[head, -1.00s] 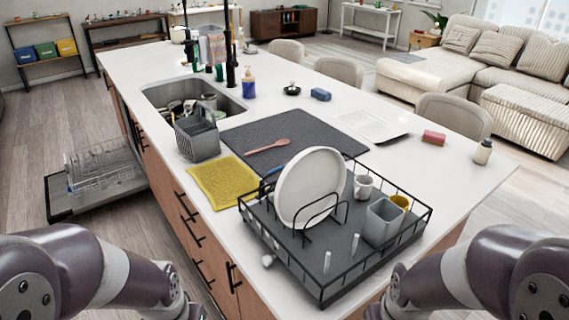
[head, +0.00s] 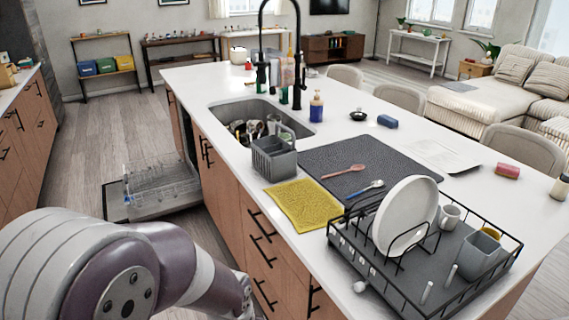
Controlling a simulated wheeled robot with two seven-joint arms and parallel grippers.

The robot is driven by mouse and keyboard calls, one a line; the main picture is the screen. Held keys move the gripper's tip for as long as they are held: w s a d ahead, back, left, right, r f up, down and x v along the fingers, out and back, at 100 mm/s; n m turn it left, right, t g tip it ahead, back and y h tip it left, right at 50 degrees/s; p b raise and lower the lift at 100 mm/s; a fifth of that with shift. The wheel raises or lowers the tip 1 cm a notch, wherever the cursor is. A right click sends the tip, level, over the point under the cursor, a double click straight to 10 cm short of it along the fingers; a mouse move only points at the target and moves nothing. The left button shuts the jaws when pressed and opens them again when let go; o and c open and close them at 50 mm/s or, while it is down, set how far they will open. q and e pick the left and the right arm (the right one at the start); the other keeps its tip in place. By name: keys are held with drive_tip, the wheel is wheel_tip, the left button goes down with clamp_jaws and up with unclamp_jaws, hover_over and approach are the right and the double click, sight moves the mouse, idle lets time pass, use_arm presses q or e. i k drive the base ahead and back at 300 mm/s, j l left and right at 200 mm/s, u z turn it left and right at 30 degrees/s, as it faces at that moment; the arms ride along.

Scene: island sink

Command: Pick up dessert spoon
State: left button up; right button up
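Two utensils lie on the dark drying mat (head: 400,165) on the island counter. One is a reddish-brown spoon (head: 343,170), wood-like in colour. The other has a blue handle and a pale metal end (head: 365,188) and lies nearer the dish rack. I cannot tell for sure which is the dessert spoon. My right arm and gripper are out of view.
A black dish rack (head: 345,248) holds a white plate (head: 404,216), cups and a grey holder. A yellow cloth (head: 305,205) and a grey caddy (head: 273,158) sit by the sink (head: 225,112). An open dishwasher rack (head: 160,190) juts out at the left.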

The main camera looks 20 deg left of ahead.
sight(376, 184)
drive_tip(key=i+j, duration=0.2)
drive_tip(key=i+j+z, duration=0.1)
drive_tip(key=j, duration=0.35)
drive_tip(key=i+j, duration=0.3)
drive_tip(key=i+j+z, duration=0.1)
drive_tip(key=j, duration=0.25)
drive_tip(key=i+j+z, duration=0.1)
drive_tip(key=i+j, duration=0.3)
drive_tip(key=j, duration=0.3)
drive_tip(key=i+j+z, duration=0.1)
drive_tip(key=j, duration=0.3)
drive_tip(key=i+j, duration=0.25)
drive_tip(key=j+z, duration=0.05)
drive_tip(key=j, duration=0.05)
